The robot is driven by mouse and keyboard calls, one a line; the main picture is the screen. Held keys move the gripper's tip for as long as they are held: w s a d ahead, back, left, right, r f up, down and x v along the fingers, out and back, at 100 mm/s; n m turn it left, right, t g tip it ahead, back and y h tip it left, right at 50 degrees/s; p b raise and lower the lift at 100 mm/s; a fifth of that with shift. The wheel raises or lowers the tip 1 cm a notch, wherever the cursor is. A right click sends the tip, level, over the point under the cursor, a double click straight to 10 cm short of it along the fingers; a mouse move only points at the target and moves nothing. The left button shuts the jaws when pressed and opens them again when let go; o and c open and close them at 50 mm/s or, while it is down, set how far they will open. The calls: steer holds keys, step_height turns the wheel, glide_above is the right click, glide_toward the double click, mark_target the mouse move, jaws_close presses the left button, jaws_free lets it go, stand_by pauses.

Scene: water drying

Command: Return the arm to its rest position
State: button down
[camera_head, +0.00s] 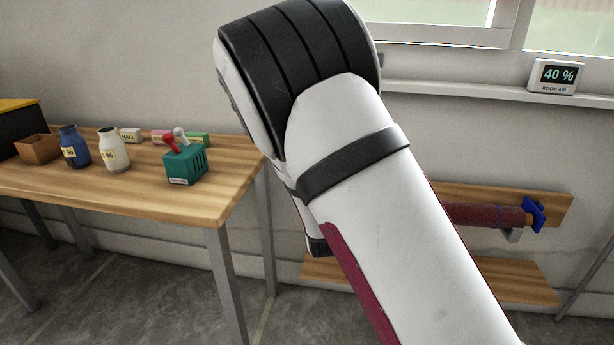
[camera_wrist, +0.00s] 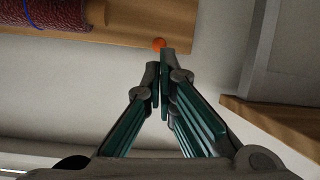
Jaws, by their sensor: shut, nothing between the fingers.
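My gripper (camera_wrist: 162,72) shows in the wrist view with its two dark fingers with green pads closed together and nothing between them. Its tips point toward a wooden board (camera_wrist: 120,38) that carries a dark red roll (camera_wrist: 45,12). A small orange round thing (camera_wrist: 159,43) shows just beyond the fingertips; I cannot tell how far off it is. In the head view my white and black arm fills the middle and my gripper is hidden.
A wooden table (camera_head: 120,200) stands at the left with a blue bottle (camera_head: 73,147), a white bottle (camera_head: 114,150), a brown box (camera_head: 38,148) and a green holder (camera_head: 185,165). A dark red roll (camera_head: 486,215) is on a wall board at the right. A humidity display (camera_head: 556,76) sits on the sill.

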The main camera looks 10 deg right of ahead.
steer(key=s+a+r+g+y, duration=0.1)
steer(key=s+r+g+y, duration=0.3)
steer(key=s, duration=0.8)
steer(key=s+r+g+y, duration=0.1)
steer(key=s+r+g, duration=0.4)
steer(key=s, duration=0.6)
steer(key=s+d+r+n+g+h, duration=0.1)
steer(key=s+d+r+g, duration=0.15)
steer(key=s, duration=1.15)
steer(key=s+d+r+g+h, duration=0.1)
steer(key=s+d+r+g, duration=0.15)
steer(key=s, duration=1.15)
step_height(320, 180, up, 34)
steer(key=t+p, duration=0.5)
steer(key=p, duration=2.6)
steer(key=shift+w+a+y+p, duration=0.25)
steer(key=shift+w+y+p, duration=0.05)
steer(key=shift+w, duration=0.05)
